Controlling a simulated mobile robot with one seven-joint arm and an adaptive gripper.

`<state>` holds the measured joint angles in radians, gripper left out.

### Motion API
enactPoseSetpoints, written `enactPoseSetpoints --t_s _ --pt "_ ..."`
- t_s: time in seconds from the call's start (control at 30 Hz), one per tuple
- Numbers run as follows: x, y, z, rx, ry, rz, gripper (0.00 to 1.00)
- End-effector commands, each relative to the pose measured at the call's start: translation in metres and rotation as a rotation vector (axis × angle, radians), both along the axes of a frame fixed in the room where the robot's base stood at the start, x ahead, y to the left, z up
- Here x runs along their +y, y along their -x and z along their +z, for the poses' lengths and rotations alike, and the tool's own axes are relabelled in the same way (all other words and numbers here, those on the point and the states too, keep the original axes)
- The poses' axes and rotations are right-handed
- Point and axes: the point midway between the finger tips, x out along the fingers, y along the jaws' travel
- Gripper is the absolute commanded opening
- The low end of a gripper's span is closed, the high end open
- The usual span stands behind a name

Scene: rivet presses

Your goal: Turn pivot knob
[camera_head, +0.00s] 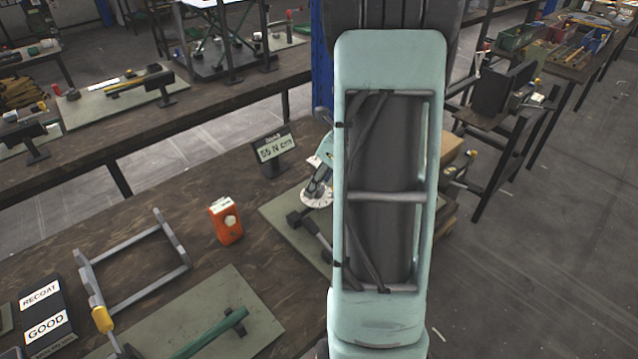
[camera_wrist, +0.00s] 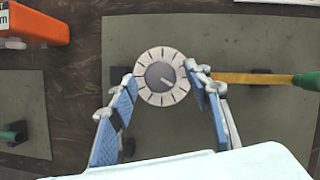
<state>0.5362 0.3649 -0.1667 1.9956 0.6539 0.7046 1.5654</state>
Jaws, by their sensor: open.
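The pivot knob (camera_wrist: 160,77) shows in the wrist view as a round grey hub with a pointer mark, set in a white dial with dark tick marks. The dial also shows in the head view (camera_head: 315,196), partly covered by my gripper (camera_head: 322,178). In the wrist view my gripper (camera_wrist: 160,88) is open, with one blue-padded finger on the left and one on the right of the dial. The fingertips are beside the dial's rim; I cannot tell whether they touch it. My arm hides much of the fixture in the head view.
A display reading 55 N cm (camera_head: 275,147) stands behind the fixture. An orange device (camera_head: 226,221) stands to the left. A grey frame (camera_head: 135,262) and a sign reading RECOAT and GOOD (camera_head: 42,312) are farther left. A yellow bar with a green handle (camera_wrist: 255,78) lies right of the dial.

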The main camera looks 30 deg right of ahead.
Motion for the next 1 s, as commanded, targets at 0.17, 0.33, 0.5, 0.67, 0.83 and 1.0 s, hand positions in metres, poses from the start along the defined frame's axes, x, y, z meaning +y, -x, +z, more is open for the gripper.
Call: enactPoseSetpoints --t_s 0.17,0.33,0.5,0.67,0.83,1.0 --pt "0.0008 -0.0019 -0.0056 0.0 0.0 0.0 0.45" --pt "0.0008 -0.002 -0.0053 0.0 0.001 0.0 0.45" --pt "0.0008 -0.0021 -0.005 0.0 0.001 0.0 0.29" --pt "0.0008 -0.002 -0.005 0.0 0.001 0.0 0.11" --pt "0.0008 -0.0021 -0.0048 0.0 0.001 0.002 0.04" --pt "0.0004 -0.0024 -0.0046 0.0 0.0 0.029 0.04"
